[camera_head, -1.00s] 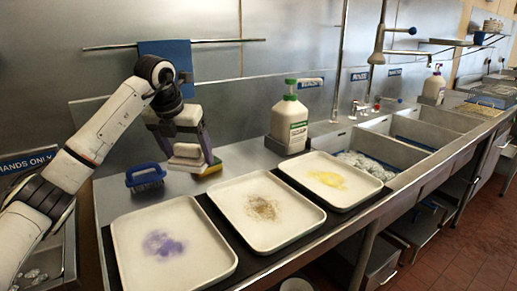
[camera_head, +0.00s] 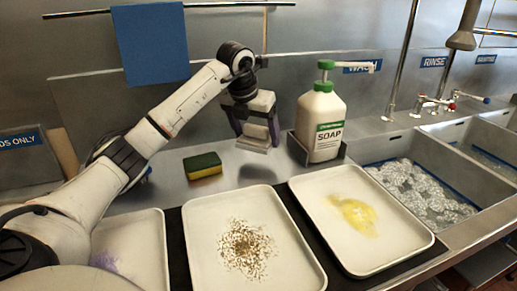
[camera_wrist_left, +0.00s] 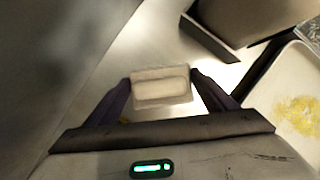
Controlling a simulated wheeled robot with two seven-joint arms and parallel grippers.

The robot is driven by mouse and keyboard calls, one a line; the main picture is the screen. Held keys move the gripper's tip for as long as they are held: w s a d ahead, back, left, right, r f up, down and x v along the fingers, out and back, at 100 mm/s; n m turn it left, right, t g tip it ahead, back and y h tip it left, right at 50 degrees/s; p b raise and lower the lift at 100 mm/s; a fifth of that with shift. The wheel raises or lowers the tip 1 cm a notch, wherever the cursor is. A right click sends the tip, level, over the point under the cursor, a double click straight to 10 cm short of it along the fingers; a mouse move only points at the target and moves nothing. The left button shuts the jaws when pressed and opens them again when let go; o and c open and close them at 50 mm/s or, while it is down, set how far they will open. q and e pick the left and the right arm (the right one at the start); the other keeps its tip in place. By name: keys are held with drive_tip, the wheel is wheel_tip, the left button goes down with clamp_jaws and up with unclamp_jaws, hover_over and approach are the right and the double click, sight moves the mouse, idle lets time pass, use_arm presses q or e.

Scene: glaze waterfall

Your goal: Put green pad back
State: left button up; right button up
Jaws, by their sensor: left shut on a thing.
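My left gripper (camera_head: 256,128) is raised above the steel counter, between the sponge and the soap bottle. It is shut on a pale, off-white block (camera_wrist_left: 160,86), which shows between the fingers in the left wrist view; no green shows on it. A yellow sponge with a dark green top pad (camera_head: 203,165) lies on the counter to the left of the gripper, apart from it. My right gripper is not in view.
A white soap bottle (camera_head: 320,122) stands in a dark holder right of the gripper. Trays with brown specks (camera_head: 200,265) and a yellow smear (camera_head: 405,245) lie in front. A blue cloth (camera_head: 152,45) hangs behind. Sinks (camera_head: 435,160) are at right.

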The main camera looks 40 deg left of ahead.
sight(255, 139)
use_arm(q)
drive_tip(key=shift+w+f, duration=0.1)
drive_tip(key=shift+f, duration=2.1)
drive_tip(key=o, duration=0.9)
drive_tip(key=shift+f, duration=0.1)
drive_tip(key=shift+r, duration=0.55)
drive_tip(key=v, duration=1.1)
drive_tip(key=shift+d, duration=0.1)
